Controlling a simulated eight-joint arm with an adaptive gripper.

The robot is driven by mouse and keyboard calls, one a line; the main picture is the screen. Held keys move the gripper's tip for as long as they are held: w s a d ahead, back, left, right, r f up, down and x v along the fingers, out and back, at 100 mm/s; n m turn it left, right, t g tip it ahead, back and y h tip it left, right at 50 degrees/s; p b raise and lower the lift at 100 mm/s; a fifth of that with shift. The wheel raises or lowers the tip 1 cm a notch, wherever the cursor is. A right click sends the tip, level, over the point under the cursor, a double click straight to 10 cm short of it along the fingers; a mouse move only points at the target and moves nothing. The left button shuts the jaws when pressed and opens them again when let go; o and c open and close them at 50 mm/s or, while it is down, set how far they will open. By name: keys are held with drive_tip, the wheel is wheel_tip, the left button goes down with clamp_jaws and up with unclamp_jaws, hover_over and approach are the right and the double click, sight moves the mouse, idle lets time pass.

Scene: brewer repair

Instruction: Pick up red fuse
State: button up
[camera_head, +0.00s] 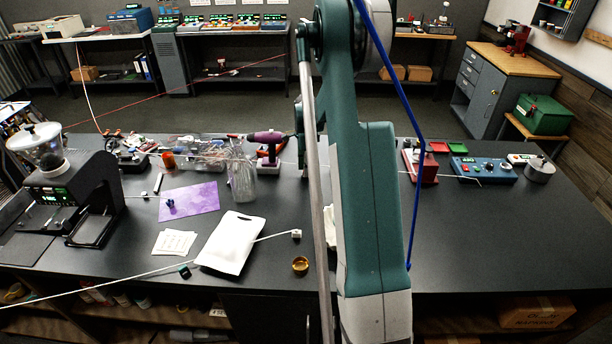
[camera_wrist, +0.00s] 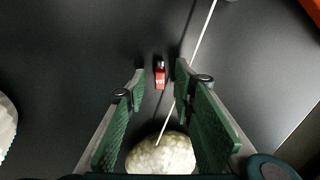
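The red fuse (camera_wrist: 160,76), a small red piece with a metallic top, is on the dark bench top in the wrist view. My gripper (camera_wrist: 159,82) is open, with its green-padded fingers on either side of the fuse in the picture. A gap shows between the fuse and each finger. I cannot tell how far the fingertips are above the bench. In the head view my arm covers the middle of the bench, and neither the gripper nor the fuse can be made out there.
A pale, bumpy round thing (camera_wrist: 160,157) shows between the finger bases. A thin white cable (camera_wrist: 203,35) runs past the right finger. A whitish object (camera_wrist: 6,125) is at the left edge. In the head view, a white pouch (camera_head: 230,243) and small brass cup (camera_head: 300,265) lie left of my arm.

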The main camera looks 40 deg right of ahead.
idle(0.4)
drive_tip(key=c, duration=0.8)
drive_tip(key=shift+r, duration=0.15)
wheel_tip(320, 180, up, 10)
idle(0.4)
idle(0.4)
